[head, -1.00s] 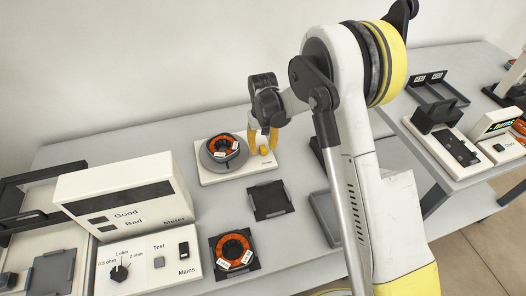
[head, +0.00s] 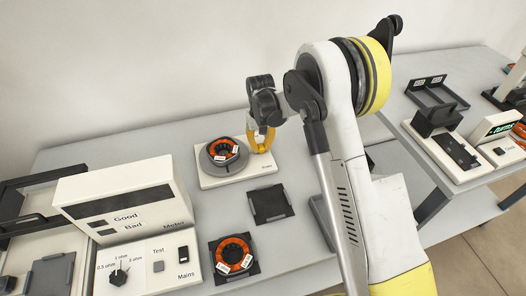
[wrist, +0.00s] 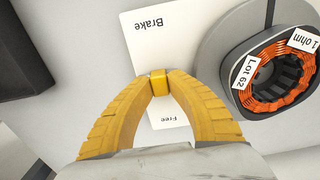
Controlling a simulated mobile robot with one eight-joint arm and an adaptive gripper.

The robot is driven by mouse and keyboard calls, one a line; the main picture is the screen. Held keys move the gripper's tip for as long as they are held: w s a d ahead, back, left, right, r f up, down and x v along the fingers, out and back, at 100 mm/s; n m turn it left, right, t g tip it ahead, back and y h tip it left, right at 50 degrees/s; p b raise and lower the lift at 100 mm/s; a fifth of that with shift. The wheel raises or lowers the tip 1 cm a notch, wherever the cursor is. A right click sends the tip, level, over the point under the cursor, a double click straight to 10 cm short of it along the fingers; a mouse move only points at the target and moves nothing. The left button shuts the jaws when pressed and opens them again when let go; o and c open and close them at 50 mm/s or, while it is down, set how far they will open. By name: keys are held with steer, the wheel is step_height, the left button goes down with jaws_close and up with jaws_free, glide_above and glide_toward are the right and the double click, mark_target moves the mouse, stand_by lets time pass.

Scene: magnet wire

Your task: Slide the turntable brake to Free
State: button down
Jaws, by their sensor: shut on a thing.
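The turntable (head: 228,172) stands on a pale base plate with a dark, orange-wound coil (head: 223,151) on it. In the wrist view the coil (wrist: 261,99) is labelled "Lot 62" and "1 ohm". The small yellow brake knob (wrist: 158,83) sits on a white plate (wrist: 165,35) between the words "Brake" and "Free". My gripper (wrist: 159,76) is shut on the knob, its yellow fingertips against the knob's two sides. In the head view my gripper (head: 262,148) is at the right part of the base, and its fingers hide the knob.
A second coil (head: 233,254) lies on a dark pad in front. An empty dark pad (head: 270,202) lies between it and the turntable. The meter box (head: 122,200) and its switch panel (head: 150,262) stand at left. Another bench with devices (head: 455,150) is at right.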

mark_target(258, 139)
steer(key=shift+w+a, duration=0.2)
steer(key=shift+w, duration=0.7)
steer(key=shift+w+a, duration=0.15)
steer(key=shift+w, duration=0.75)
steer(key=c, duration=1.4)
jaws_free()
steer(key=shift+w, duration=0.1)
steer(key=shift+o, duration=0.5)
steer(key=shift+w+f, duration=0.1)
step_height(258, 139, up, 12)
